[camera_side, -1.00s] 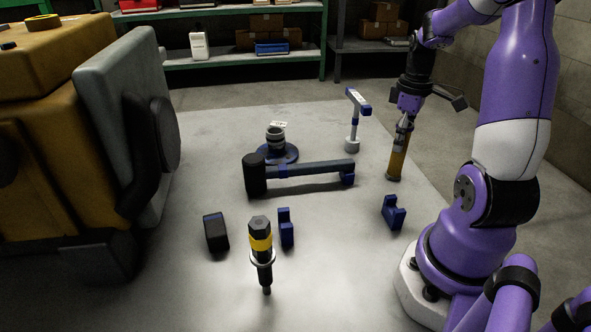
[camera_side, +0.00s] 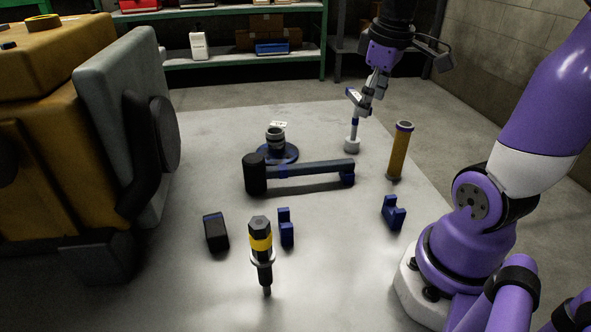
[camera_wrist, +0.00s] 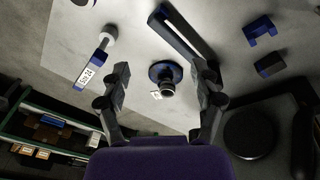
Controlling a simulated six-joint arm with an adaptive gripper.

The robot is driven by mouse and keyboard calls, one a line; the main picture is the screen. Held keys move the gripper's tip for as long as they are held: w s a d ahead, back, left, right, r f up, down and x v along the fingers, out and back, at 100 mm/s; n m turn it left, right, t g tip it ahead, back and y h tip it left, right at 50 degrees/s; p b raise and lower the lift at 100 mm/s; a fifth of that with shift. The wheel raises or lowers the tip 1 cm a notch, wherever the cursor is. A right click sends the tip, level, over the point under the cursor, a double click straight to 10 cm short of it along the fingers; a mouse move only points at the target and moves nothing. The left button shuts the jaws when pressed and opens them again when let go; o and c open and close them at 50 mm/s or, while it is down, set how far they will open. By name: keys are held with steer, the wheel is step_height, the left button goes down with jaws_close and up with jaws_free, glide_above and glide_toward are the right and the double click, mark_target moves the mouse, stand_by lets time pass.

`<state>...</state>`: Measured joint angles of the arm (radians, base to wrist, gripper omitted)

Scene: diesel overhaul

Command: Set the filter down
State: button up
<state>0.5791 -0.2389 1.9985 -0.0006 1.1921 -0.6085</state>
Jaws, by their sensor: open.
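The filter, an amber cylinder with a dark ring at its top (camera_side: 399,152), stands upright on the grey work surface at the right in the side view. My gripper (camera_side: 369,97) is up and to the left of it, apart from it. In the wrist view the fingers of my gripper (camera_wrist: 162,80) are spread wide with nothing between them. I cannot make out the filter for sure in the wrist view.
A labelled post (camera_side: 352,137) stands close below my gripper. A round blue-based fitting (camera_side: 277,152) and a long black-and-blue tool (camera_side: 305,170) lie left. Blue blocks (camera_side: 393,213), a yellow-banded tool (camera_side: 261,250) and a dark block (camera_side: 216,232) are nearer the camera.

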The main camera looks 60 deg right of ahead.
steer(key=shift+o, duration=0.5)
steer(key=a+f+t+y, duration=0.1)
steer(key=a+f+t, duration=0.1)
steer(key=a, duration=1.1)
steer(key=shift+s+a+t, duration=0.25)
steer(key=shift+s+t, duration=0.2)
steer(key=shift+t, duration=0.35)
steer(key=shift+s+a+f, duration=0.1)
steer(key=shift+a, duration=0.15)
steer(key=n+g+h, duration=1)
steer(key=n+h, duration=0.2)
steer(key=n, duration=0.1)
glide_toward(394, 153)
steer(key=d, duration=0.2)
steer(key=shift+n+h, duration=0.3)
steer(key=x, duration=0.5)
steer(key=shift+s+a+f, duration=0.25)
steer(key=shift+a+f, duration=0.1)
steer(key=shift+x, duration=2.8)
steer(key=shift+a+f, duration=0.1)
steer(key=shift+f, duration=0.05)
jaws_close()
